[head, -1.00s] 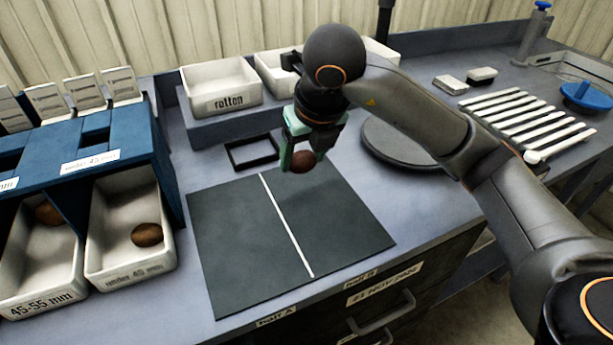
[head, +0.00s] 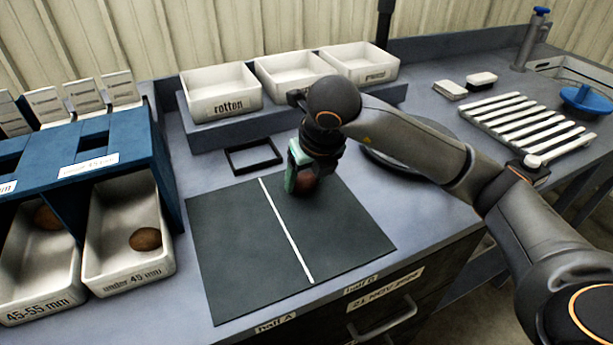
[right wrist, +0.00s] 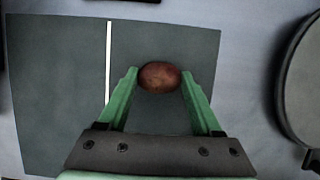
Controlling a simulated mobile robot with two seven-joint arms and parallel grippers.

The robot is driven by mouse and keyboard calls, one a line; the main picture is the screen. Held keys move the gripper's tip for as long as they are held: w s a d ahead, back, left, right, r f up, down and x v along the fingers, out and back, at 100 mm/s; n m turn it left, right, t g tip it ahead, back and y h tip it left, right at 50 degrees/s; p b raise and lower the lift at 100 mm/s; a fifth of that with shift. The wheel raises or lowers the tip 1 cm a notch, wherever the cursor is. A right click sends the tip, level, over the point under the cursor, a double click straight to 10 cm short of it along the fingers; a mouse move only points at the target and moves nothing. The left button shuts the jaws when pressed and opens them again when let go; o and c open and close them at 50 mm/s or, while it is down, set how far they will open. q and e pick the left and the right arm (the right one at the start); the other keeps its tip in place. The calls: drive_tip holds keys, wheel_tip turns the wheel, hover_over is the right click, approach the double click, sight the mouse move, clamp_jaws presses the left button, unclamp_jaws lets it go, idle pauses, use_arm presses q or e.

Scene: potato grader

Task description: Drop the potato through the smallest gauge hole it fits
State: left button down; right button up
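My right gripper (head: 302,176) has green fingers and is shut on a reddish-brown potato (head: 306,184), over the right half of the dark mat (head: 240,235). In the right wrist view the potato (right wrist: 159,77) sits between the two fingertips (right wrist: 159,80). The blue gauge stand (head: 150,150) is at the left, with dark openings in its top, partly cut off by the frame. Below it, the bin marked under 45 mm (head: 125,215) holds one brown potato (head: 145,239). The bin marked 45-55 mm (head: 35,265) holds another (head: 46,217). My left gripper is not in view.
A black frame (head: 253,155) lies behind the mat. White bins, one marked rotten (head: 222,105), stand on a raised shelf at the back. A round dark disc (head: 378,160) is partly behind my right arm. A white slatted rack (head: 525,125) lies at the right.

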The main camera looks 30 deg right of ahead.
drive_tip(key=o, duration=0.4)
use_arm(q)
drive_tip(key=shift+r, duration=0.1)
use_arm(e)
drive_tip(key=shift+r+p, duration=0.25)
drive_tip(key=shift+p, duration=0.05)
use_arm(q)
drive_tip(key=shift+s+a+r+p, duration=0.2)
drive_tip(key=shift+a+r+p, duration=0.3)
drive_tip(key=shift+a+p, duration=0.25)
use_arm(e)
drive_tip(key=v, duration=1.2)
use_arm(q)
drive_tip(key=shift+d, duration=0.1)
use_arm(e)
drive_tip(key=shift+w, duration=0.1)
drive_tip(key=shift+c, duration=0.2)
